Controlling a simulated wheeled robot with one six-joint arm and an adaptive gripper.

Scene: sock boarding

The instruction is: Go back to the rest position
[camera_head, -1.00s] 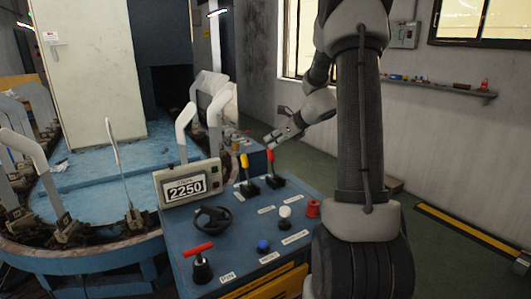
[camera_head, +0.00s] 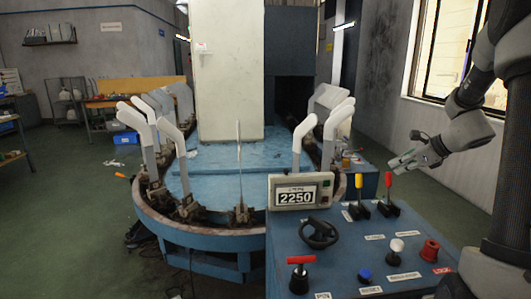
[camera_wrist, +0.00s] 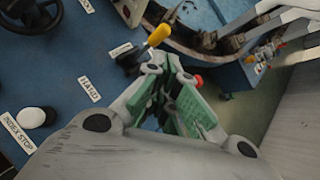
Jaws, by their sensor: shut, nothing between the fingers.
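My gripper (camera_head: 408,160) is at the right in the head view, above and behind the control console (camera_head: 330,262). In the wrist view its green-padded fingers (camera_wrist: 172,103) are close together with nothing held. The yellow-handled lever (camera_head: 358,196) and the red-handled lever (camera_head: 388,193) stand on the console. In the wrist view the yellow handle (camera_wrist: 158,35) shows just past the fingers, and a bit of the red handle (camera_wrist: 198,80) shows beside them. I cannot tell the exact gap between the fingers and the levers.
The console carries a display reading 2250 (camera_head: 301,191), a black handwheel (camera_head: 319,233), a red T-handle (camera_head: 301,261) and several knobs. A blue oval machine (camera_head: 215,241) with upright white sock forms stands behind it. Green floor (camera_head: 80,225) is open at left.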

